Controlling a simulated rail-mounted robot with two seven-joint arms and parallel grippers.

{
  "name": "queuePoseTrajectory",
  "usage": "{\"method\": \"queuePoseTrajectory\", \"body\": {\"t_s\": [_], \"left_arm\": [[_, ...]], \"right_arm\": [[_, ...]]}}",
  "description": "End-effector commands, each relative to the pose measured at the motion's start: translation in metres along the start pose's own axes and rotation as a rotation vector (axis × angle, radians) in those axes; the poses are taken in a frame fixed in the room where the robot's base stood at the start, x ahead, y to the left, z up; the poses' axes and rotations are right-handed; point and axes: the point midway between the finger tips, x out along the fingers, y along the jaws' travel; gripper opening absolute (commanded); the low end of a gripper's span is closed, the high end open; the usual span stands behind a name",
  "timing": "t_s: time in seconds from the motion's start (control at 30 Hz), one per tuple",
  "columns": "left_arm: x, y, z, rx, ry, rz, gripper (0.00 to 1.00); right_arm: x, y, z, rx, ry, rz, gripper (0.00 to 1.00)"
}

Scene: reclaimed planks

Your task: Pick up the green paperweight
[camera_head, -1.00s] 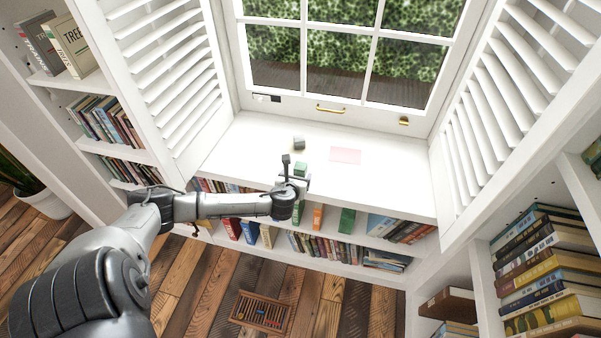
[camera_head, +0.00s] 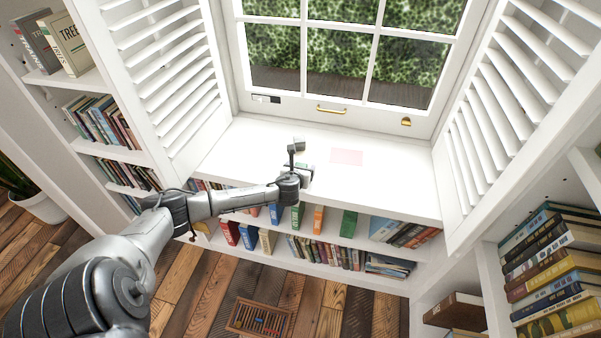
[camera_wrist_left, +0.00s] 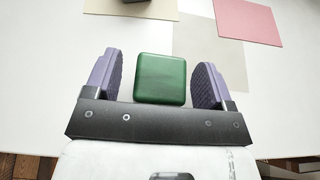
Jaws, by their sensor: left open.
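The green paperweight is a rounded square block on the white window-seat top. In the left wrist view, the green paperweight (camera_wrist_left: 160,79) lies between the two purple-padded fingers of my left gripper (camera_wrist_left: 157,76). Gaps show on both sides of it, so the fingers do not appear to touch it. In the head view my left gripper (camera_head: 300,162) is over the front part of the white top and mostly hides the paperweight. My left gripper is open. My right gripper is not in view.
A pink sheet (camera_head: 346,157) lies to the right on the white top (camera_head: 395,185), whose right side is clear. Louvred shutters (camera_head: 170,75) flank the window. Books fill shelves below.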

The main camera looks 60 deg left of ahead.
Motion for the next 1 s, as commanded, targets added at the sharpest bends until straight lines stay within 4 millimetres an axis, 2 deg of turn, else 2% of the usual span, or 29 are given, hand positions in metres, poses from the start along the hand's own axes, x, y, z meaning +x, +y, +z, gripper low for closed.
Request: {"method": "queuePoseTrajectory", "body": {"t_s": [0.1,0.73,1.0], "left_arm": [[-0.0003,0.0,0.0,0.0,0.0,0.0,0.77],[-0.0005,0.0,-0.0003,0.001,0.0,0.0,0.17],[-0.0017,0.0,0.0038,0.0,-0.001,0.0,0.17]], "right_arm": [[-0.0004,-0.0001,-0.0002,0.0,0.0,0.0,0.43],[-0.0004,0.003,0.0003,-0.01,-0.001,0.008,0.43],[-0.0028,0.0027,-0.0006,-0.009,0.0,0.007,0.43]]}}
